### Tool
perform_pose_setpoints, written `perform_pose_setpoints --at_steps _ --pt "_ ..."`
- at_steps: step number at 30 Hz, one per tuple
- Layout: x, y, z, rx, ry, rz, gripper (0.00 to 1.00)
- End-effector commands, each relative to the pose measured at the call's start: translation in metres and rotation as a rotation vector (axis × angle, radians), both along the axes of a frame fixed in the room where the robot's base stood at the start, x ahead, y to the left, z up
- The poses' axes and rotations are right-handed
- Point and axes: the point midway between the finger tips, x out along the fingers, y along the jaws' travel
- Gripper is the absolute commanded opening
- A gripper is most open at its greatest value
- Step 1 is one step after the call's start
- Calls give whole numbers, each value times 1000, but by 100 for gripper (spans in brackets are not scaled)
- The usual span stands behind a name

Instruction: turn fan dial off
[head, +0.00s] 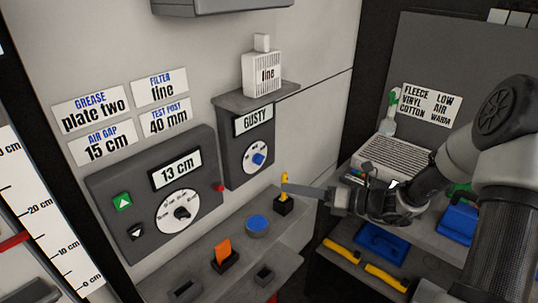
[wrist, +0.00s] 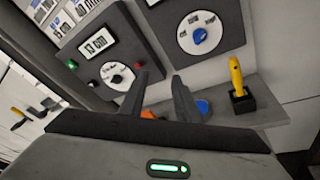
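The fan dial is a white round dial with a blue knob (head: 258,159) on the dark wall box under the sign GUSTY (head: 253,121). In the wrist view the blue knob (wrist: 200,36) shows beyond the fingertips, above and to the right of them. My gripper (head: 292,188) reaches in from the right, below and right of the dial in the head view. Its two fingers (wrist: 162,78) are apart with nothing between them. The gripper is not touching the dial.
A second panel reading 13 cm (head: 175,170) has a dark-knobbed dial (head: 182,213). Below, a grey shelf holds a yellow-handled tool (wrist: 236,75) in a black holder (wrist: 242,103), a blue disc (head: 257,224) and an orange piece (head: 222,249). Blue and yellow tools lie at right.

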Motion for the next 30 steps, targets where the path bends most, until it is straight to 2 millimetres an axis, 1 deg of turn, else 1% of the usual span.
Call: perform_pose_setpoints --at_steps 1,3,6,9,11,17,24,30 --pt "14 -12 -11 90 68 -78 30" --pt "30 -25 -21 192 143 -163 30" --pt "44 -40 -30 289 208 -242 30" --pt "52 -44 -34 330 235 -275 30" --pt "56 -41 -34 337 239 -280 30" --pt "75 -13 -34 334 238 -275 30" --pt "108 29 -34 333 237 -274 30" --pt "134 62 -34 332 237 -275 30"
